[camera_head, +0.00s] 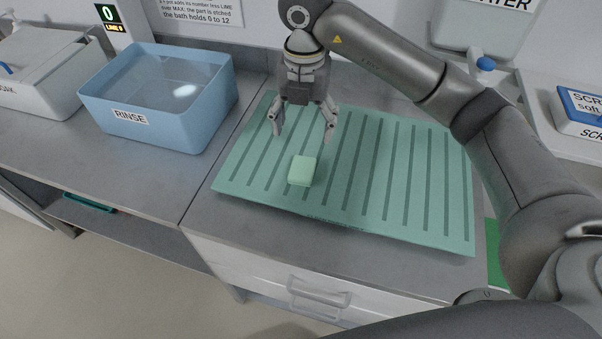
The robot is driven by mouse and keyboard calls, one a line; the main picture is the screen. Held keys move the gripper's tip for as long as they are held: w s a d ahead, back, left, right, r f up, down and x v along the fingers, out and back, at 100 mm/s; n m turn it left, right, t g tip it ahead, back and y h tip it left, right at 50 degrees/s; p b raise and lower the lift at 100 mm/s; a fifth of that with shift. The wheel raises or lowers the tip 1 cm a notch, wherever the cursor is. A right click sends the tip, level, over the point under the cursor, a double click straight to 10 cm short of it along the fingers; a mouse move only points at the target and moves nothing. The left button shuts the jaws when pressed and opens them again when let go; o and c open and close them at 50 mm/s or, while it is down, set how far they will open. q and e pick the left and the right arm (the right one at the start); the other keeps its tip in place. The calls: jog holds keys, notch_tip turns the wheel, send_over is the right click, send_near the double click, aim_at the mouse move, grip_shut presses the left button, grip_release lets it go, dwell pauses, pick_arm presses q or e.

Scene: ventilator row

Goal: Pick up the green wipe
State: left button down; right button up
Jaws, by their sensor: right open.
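A small pale green block (302,171), which looks like the folded green wipe, lies on the green ribbed mat (420,190) near its front left part. My right gripper (304,133) is open and points down above the mat. It is empty and appears in the picture just behind and above the wipe, apart from it. My left gripper is not in view.
A blue RINSE basin (115,116) with clear liquid stands left of the mat. A grey-white container (45,80) stands at the far left. A box with a blue top (585,105) is at the right. The grey counter (215,215) in front of the mat is clear.

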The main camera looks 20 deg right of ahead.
notch_tip(320, 180, down, 3)
jog(key=b, duration=0.2)
send_over(301, 170)
jog(key=f, duration=0.3)
jog(key=f+p, duration=0.1)
jog(key=f, duration=0.1)
jog(key=shift+w+d+f, duration=0.1)
jog(key=shift+d+f, duration=0.1)
jog(key=shift+d, duration=0.05)
jog(key=f, duration=0.1)
jog(key=f+p, duration=0.1)
jog(key=f, duration=0.1)
jog(key=f+p, duration=0.1)
jog(key=shift+s+a+f, duration=0.2)
jog(key=shift+a+f, duration=0.05)
jog(key=shift+f, duration=0.6)
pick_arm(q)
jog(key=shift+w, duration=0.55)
pick_arm(e)
jog(key=c, duration=0.9)
